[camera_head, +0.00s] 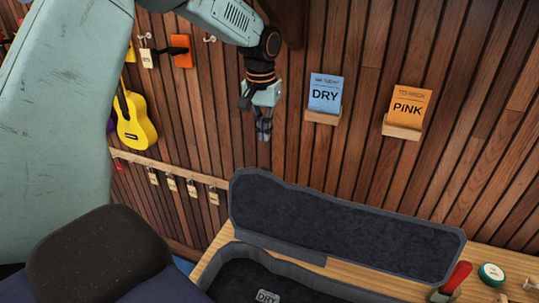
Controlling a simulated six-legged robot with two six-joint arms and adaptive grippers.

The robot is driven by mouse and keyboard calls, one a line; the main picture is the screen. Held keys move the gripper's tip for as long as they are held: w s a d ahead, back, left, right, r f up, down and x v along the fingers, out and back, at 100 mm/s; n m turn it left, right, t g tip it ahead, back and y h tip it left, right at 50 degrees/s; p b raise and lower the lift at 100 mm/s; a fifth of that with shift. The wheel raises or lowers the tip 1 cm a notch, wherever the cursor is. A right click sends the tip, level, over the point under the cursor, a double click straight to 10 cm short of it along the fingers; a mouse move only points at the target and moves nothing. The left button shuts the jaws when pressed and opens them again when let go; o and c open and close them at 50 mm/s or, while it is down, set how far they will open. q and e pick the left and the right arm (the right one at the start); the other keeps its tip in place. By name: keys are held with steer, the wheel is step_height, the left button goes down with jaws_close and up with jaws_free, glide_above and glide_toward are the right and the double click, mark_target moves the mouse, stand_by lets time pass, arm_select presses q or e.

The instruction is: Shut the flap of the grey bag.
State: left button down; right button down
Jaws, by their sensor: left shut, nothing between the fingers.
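The grey bag (280,254) lies open on a light wooden bench at the bottom of the view. Its flap (340,228) stands raised along the far side, with its dark lining showing. My left gripper (264,134) hangs above and behind the raised flap, in front of the wooden wall. It points down, is shut and empty, and is apart from the flap. My right gripper is not in view.
A blue DRY card (325,93) and an orange PINK card (408,107) stand on small wall ledges. A yellow ukulele (136,118) hangs at left. A red-handled tool (456,278) and a green round tin (491,274) sit right of the bag.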

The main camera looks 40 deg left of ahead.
arm_select(q)
step_height(320, 180, down, 10)
steer(key=p, duration=0.1)
steer(key=shift+w+a, duration=0.2)
stand_by(0.5)
steer(key=shift+w+d, duration=0.1)
